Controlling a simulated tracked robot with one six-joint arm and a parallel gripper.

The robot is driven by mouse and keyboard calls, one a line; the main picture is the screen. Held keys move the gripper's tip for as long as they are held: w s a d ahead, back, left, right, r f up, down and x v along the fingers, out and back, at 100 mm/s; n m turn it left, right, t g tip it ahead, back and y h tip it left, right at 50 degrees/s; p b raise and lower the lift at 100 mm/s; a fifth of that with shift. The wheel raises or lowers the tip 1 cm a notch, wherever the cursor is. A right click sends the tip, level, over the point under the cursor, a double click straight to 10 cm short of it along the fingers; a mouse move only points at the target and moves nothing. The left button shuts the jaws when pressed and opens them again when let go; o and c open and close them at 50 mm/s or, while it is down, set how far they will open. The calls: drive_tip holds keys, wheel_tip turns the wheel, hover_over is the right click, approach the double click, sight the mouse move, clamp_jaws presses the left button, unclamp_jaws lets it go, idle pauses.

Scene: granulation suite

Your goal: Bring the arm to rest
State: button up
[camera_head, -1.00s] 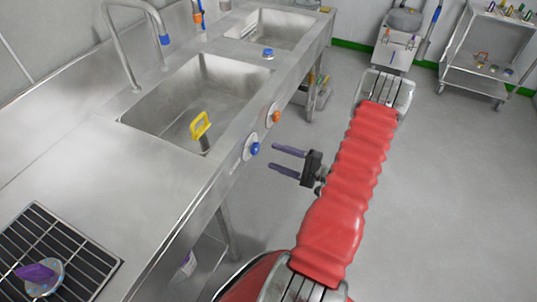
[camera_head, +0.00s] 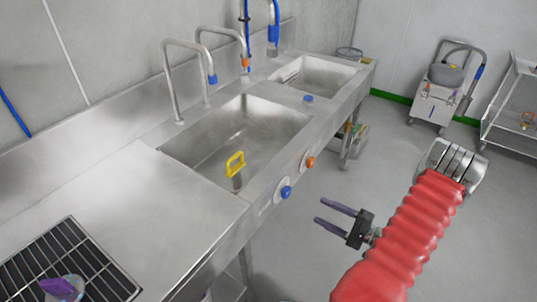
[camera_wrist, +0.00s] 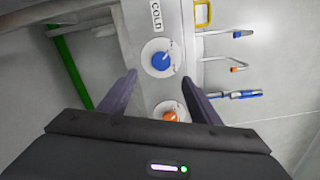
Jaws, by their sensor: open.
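My gripper (camera_head: 339,217) is open and empty in the head view, with its two dark purple fingers spread. It hangs over the floor, in front of the steel sink bench and apart from it. My arm, in a red ribbed sleeve, is bent at the right of the picture. In the wrist view my gripper (camera_wrist: 160,92) faces the bench front, with a blue knob (camera_wrist: 160,58) marked COLD and an orange knob (camera_wrist: 171,112) seen between the fingers. The blue knob (camera_head: 286,192) and orange knob (camera_head: 310,162) also show in the head view.
The sink bench (camera_head: 135,175) fills the left. A yellow-handled item (camera_head: 235,164) stands in the near basin (camera_head: 212,155), and a purple-topped item (camera_head: 62,289) lies on a black rack (camera_head: 82,247). A wheeled unit (camera_head: 433,105) and steel cart (camera_head: 510,138) stand behind. Floor between is clear.

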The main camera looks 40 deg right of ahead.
drive_tip(key=s+a+r+n+g+y, duration=0.15)
drive_tip(key=s+a+g+y, duration=0.3)
drive_tip(key=a+g, duration=0.8)
drive_tip(key=w+a+r+n+h, duration=0.1)
drive_tip(key=a+r+n+h, duration=0.4)
drive_tip(key=a+r+n, duration=0.3)
drive_tip(key=a+r+n+t+h, duration=0.1)
drive_tip(key=a+r+n+h, duration=0.4)
drive_tip(key=a+r, duration=1.1)
wheel_tip(320, 180, up, 5)
drive_tip(key=n, duration=0.3)
drive_tip(key=shift+w+f+h, duration=0.2)
drive_tip(key=shift+w+h, duration=0.15)
drive_tip(key=shift+w, duration=0.05)
idle(0.6)
